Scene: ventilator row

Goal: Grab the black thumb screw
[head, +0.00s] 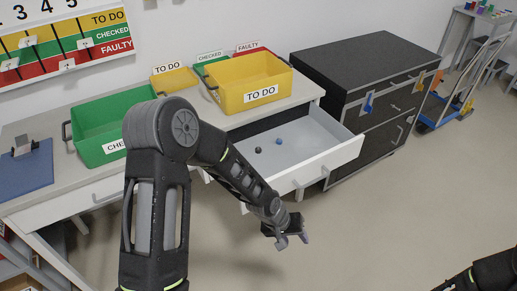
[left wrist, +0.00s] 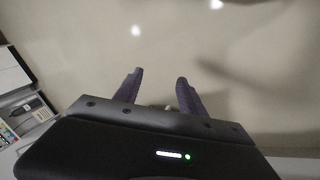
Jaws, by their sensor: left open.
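A small black thumb screw (head: 258,150) lies on the floor of the open drawer (head: 345,152) in the head view. A similar blue piece (head: 278,141) lies just to its right. My left gripper (head: 293,242) is open and empty, in front of and below the drawer, well apart from the black screw. In the left wrist view its two fingers (left wrist: 160,78) are spread with only bare floor beyond them. The black screw does not show there. My right gripper is not in view; only part of that arm shows at the lower right.
The drawer's front panel and handle (head: 309,186) stand between my left gripper and the screw. A yellow TO DO bin (head: 250,85) and a green bin (head: 92,140) stand on the table. A black cabinet (head: 362,60) is right of the drawer. The floor in front is clear.

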